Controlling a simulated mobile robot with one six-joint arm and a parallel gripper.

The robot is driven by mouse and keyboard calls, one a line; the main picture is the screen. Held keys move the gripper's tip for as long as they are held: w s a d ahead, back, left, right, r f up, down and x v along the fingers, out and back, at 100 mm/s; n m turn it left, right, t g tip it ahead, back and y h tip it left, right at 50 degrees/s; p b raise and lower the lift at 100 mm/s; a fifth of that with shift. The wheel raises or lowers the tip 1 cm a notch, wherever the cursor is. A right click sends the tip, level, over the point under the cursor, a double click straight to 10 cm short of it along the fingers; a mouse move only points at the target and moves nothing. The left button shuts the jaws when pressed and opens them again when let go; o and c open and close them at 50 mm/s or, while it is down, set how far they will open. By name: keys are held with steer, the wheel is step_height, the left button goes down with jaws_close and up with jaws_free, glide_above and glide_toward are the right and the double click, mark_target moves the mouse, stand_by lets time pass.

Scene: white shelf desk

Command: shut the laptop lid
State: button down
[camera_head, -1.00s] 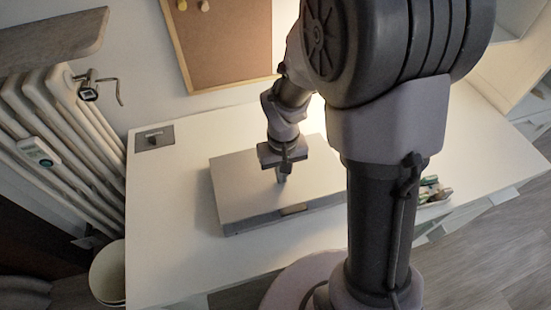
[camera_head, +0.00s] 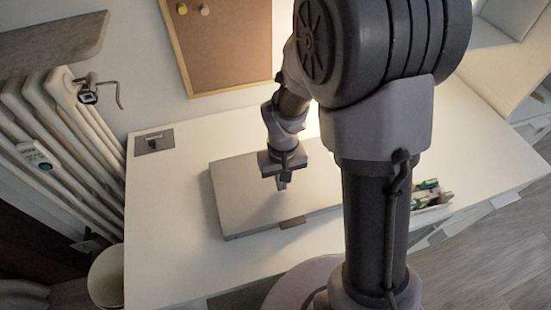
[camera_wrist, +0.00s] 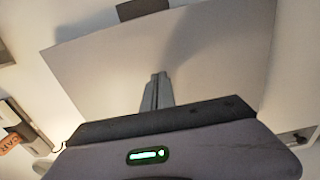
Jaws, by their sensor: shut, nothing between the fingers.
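The grey laptop (camera_head: 245,205) lies on the white desk, and its lid looks flat down on its base in the head view. The lid's plain outer face (camera_wrist: 110,75) fills much of the wrist view. A darker notch (camera_head: 292,222) shows at the laptop's front edge. My gripper (camera_head: 283,184) is shut and empty, pointing down just over the lid. Its closed fingers also show in the wrist view (camera_wrist: 157,92). I cannot tell whether the fingertips touch the lid. My arm hides the laptop's right end in the head view.
The white desk (camera_head: 170,240) is clear to the left of the laptop. A small tray with pens (camera_head: 432,196) sits at the right. A grey desk plate (camera_head: 154,141) is at the back left. A radiator (camera_head: 75,120) and a bin (camera_head: 106,275) stand left of the desk.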

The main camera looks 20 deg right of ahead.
step_height(320, 180, up, 6)
steer(key=p, duration=0.4)
steer(key=shift+r+p, duration=0.1)
steer(key=shift+p, duration=0.2)
steer(key=s+r+m+t+p, duration=0.25)
steer(key=r+p, duration=0.35)
steer(key=r, duration=1.3)
steer(key=s+a+r+m+t+y, duration=0.1)
steer(key=s+a+r+t+y, duration=0.1)
steer(key=s+r, duration=0.6)
steer(key=s+a+t, duration=0.1)
steer(key=s, duration=0.2)
steer(key=shift+s+a+r+m+b, duration=0.2)
steer(key=shift+s+r+m+b, duration=0.1)
steer(key=shift+s+m+b, duration=0.1)
